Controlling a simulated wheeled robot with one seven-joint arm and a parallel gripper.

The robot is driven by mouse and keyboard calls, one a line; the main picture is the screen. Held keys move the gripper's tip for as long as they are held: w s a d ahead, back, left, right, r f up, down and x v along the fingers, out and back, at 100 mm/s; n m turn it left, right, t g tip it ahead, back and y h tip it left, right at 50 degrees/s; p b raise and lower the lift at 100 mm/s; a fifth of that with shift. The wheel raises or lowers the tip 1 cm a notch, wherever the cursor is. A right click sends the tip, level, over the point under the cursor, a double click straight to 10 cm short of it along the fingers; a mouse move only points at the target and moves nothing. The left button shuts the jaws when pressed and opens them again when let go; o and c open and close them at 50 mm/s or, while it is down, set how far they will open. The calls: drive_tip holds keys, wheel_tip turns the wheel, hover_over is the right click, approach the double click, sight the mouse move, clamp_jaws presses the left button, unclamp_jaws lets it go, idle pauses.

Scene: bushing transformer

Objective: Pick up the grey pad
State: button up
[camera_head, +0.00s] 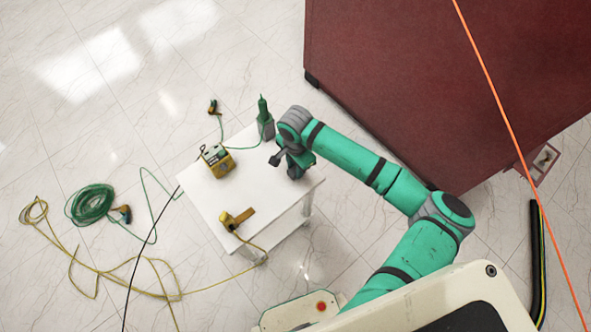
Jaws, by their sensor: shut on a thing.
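My gripper (296,171) is at the right side of the white table (205,195), seen from above and partly covered by my green wrist. It is shut on a small grey piece, which I take to be the grey pad; its outline is mostly hidden by the gripper and wrist. I cannot tell whether the piece touches the table top or is held just above it.
A yellow box (217,160) and a yellow tool (238,218) with a cable are on the table. A green pointed item with a grey base (265,128) stands behind my gripper. Cables and a green coil (92,203) lie on the floor. A dark red cabinet (440,80) is at right.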

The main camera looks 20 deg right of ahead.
drive_tip(key=shift+a+r, duration=0.1)
drive_tip(key=shift+r, duration=0.65)
drive_tip(key=s+d+r, duration=0.2)
drive_tip(key=s+r, duration=0.9)
drive_tip(key=s, duration=0.2)
drive_tip(key=shift+s+d+r, duration=0.2)
drive_tip(key=shift+s+r, duration=0.05)
drive_tip(key=shift+s, duration=0.15)
